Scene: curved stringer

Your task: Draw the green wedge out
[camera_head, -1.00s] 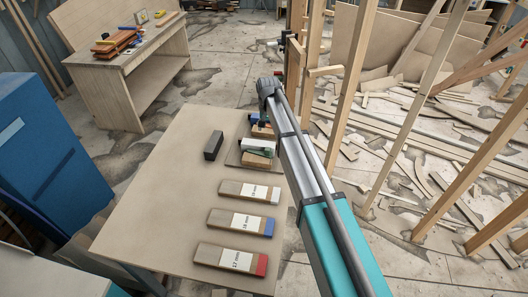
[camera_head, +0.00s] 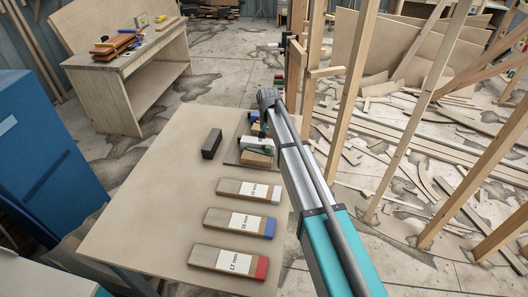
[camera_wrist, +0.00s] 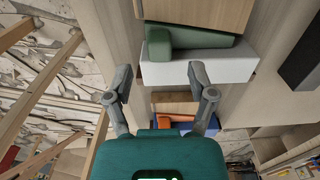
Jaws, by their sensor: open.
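The green wedge (camera_wrist: 190,39) lies between a wooden block (camera_wrist: 200,10) and a white block (camera_wrist: 200,66) in the wrist view. It has a thicker raised end at left. In the head view the wedge (camera_head: 263,149) is a small green patch beside the white block (camera_head: 256,141), partly hidden by my arm. My gripper (camera_wrist: 160,80) is open and empty, its two fingers spread in front of the white block's lower edge. The wedge lies beyond the fingertips in the picture; contact cannot be judged.
Three labelled bars with white (camera_head: 249,190), blue (camera_head: 240,222) and red (camera_head: 229,261) ends lie on the table (camera_head: 150,210). A dark block (camera_head: 212,143) stands left of the wedge. An orange and blue item (camera_wrist: 172,122) lies near the gripper. Upright timbers (camera_head: 352,90) stand right.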

